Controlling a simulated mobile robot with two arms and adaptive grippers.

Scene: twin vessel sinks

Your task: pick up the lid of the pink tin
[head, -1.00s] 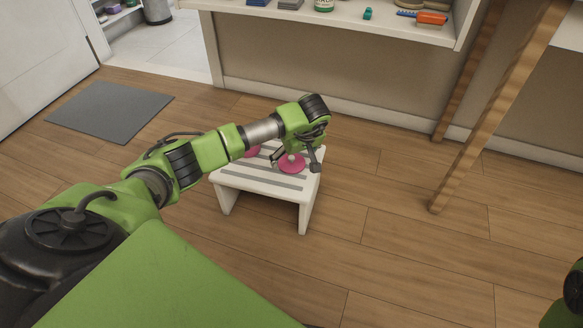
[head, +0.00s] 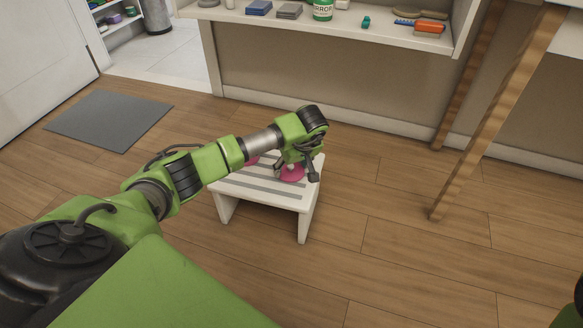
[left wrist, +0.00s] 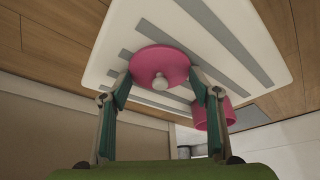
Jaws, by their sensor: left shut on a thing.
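The round pink lid (head: 292,175) with a white knob lies over the top of a small white step stool (head: 258,198). In the left wrist view the lid (left wrist: 160,62) sits between the two fingers of my left gripper (left wrist: 160,77). The fingertips touch its rim from both sides, so the gripper (head: 296,173) is shut on it. I cannot tell whether the lid is clear of the stool. The pink tin (left wrist: 216,113) stands apart beside it on the stool. In the head view my arm hides most of the tin (head: 253,160). My right gripper is out of view.
A white shelf (head: 350,28) with several small objects runs along the wall behind the stool. Wooden legs (head: 480,130) stand at the right. A grey mat (head: 110,119) lies at the left. The floor right of the stool is clear.

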